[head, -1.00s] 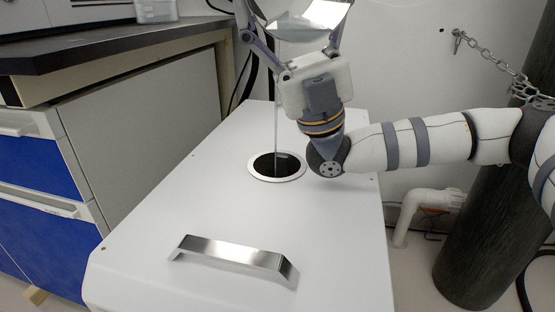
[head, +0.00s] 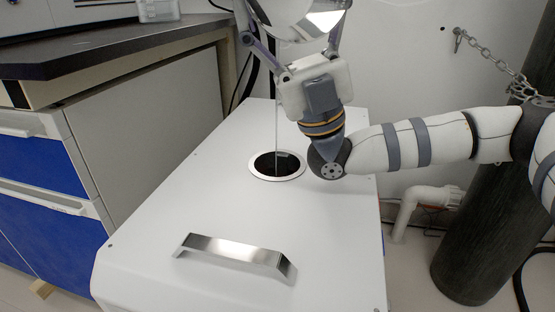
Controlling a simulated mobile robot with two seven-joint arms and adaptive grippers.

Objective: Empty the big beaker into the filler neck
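The big beaker (head: 290,22) is clear glass and shows at the top edge of the head view, partly cut off. It is tilted, held above the white box. My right gripper (head: 292,38) has its fingers on both sides of the beaker and is shut on it. A thin clear stream (head: 277,110) runs straight down from the beaker into the filler neck (head: 258,172). The filler neck is a round dark opening with a pale metal rim in the top of the box. My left gripper is not in view.
The white box (head: 200,210) has a metal handle (head: 238,252) on its top, in front of the neck. A bench with blue drawers (head: 40,228) stands at left. A dark cylinder (head: 478,235) with a chain (head: 495,68) stands at right.

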